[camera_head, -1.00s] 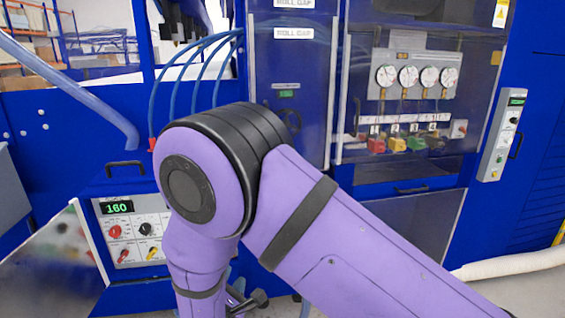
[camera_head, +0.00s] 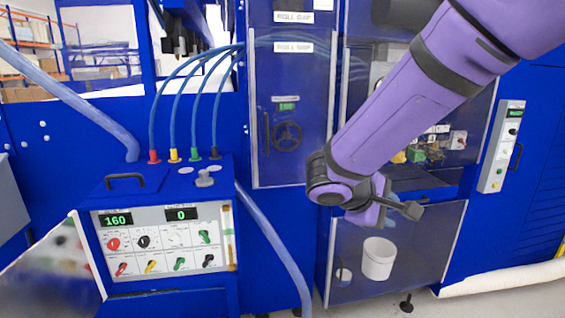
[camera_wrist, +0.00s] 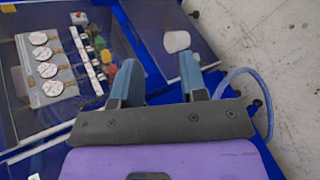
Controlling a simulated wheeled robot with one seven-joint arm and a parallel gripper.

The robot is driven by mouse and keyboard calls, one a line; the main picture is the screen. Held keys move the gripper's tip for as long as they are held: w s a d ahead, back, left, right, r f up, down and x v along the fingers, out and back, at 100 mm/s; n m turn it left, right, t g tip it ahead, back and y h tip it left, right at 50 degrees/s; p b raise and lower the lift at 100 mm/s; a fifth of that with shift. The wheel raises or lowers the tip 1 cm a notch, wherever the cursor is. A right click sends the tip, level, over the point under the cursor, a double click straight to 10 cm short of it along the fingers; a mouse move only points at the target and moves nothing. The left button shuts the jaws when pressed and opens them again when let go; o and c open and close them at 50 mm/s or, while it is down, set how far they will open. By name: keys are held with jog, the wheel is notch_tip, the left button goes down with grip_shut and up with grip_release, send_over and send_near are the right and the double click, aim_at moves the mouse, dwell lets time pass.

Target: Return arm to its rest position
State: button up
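My purple arm (camera_head: 410,105) reaches in from the upper right of the head view and slopes down to its wrist in front of the blue machine (camera_head: 270,220).
A control box (camera_head: 165,240) with displays and knobs stands at the left, with blue hoses (camera_head: 185,85) above it. A switch panel (camera_head: 502,145) is on the right. A white pipe (camera_head: 510,276) lies at the lower right. Grey floor (camera_wrist: 265,50) lies right in the wrist view.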

jog(key=s+d+r+m+y, duration=0.3)
jog(key=s, duration=0.4)
jog(key=s+d+r+m+y, duration=0.3)
jog(key=s, duration=0.4)
jog(key=s+d+r+m+y, duration=0.3)
jog(key=s+y, duration=0.1)
jog(key=s, duration=0.3)
jog(key=shift+d+r+m+t, duration=0.25)
jog(key=shift+r+m+t, duration=0.05)
jog(key=shift+r+m, duration=0.1)
jog(key=shift+w+f, duration=0.1)
dwell(0.7)
